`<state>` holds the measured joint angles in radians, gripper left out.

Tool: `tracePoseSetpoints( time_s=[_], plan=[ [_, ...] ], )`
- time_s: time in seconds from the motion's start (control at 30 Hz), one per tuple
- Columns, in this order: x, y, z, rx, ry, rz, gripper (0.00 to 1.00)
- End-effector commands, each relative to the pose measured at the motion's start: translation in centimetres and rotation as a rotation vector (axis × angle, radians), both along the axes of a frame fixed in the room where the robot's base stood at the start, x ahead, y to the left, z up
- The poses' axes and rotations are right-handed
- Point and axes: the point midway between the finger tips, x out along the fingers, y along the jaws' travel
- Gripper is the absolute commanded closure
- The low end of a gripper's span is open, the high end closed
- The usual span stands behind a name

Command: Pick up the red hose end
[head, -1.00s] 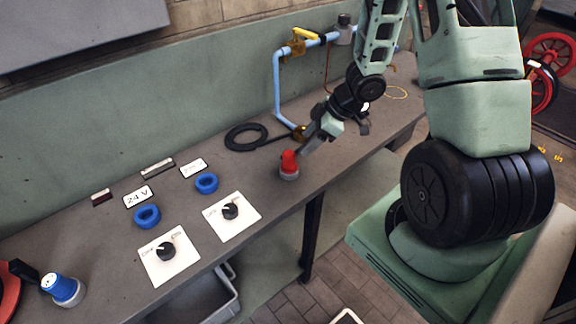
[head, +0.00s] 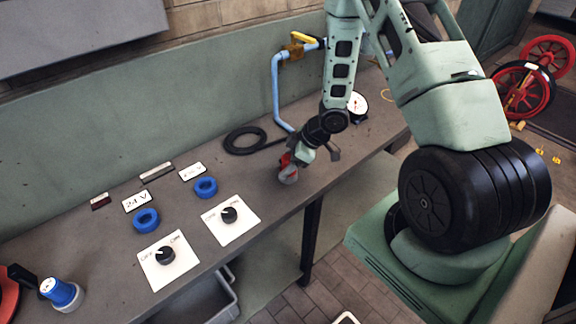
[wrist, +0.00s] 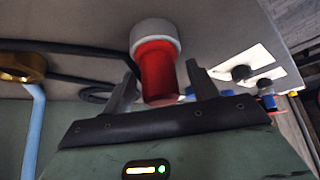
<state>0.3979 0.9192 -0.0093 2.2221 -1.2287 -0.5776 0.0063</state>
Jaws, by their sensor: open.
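The red hose end (wrist: 158,78), a red cylinder with a grey collar, stands on the bench. In the wrist view it sits between the two fingers of my open gripper (wrist: 160,90); I cannot tell whether either finger touches it. In the head view the red hose end (head: 287,171) is partly hidden by my gripper (head: 305,165), which is down at it near the bench's front edge.
A coiled black hose (head: 240,142) and a blue pipe (head: 277,90) with a yellow valve handle lie behind. Blue rings (head: 205,187), two white switch plates (head: 231,216) and a blue connector (head: 62,292) are to the left. A round gauge (head: 357,105) stands at the right.

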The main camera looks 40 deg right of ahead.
Motion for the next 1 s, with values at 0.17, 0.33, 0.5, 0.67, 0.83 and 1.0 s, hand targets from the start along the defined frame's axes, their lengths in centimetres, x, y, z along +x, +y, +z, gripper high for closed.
tracePoseSetpoints(
  time_s=[0.17, 0.33, 0.5, 0.67, 0.83, 1.0],
  plan=[
    [0.0, 0.0, 0.0, 0.0, 0.0, 0.0, 0.55],
    [0.0, 0.0, 0.0, -0.001, -0.001, -0.001, 0.95],
    [0.0, 0.0, 0.1, 0.0, -0.001, -0.001, 0.94],
    [0.1, -0.1, 0.7, 0.0, -0.003, 0.0, 0.94],
    [0.1, -0.2, 3.1, -0.003, -0.006, -0.001, 0.94],
    [0.1, -0.1, 6.7, -0.003, -0.006, 0.001, 0.94]
  ],
)
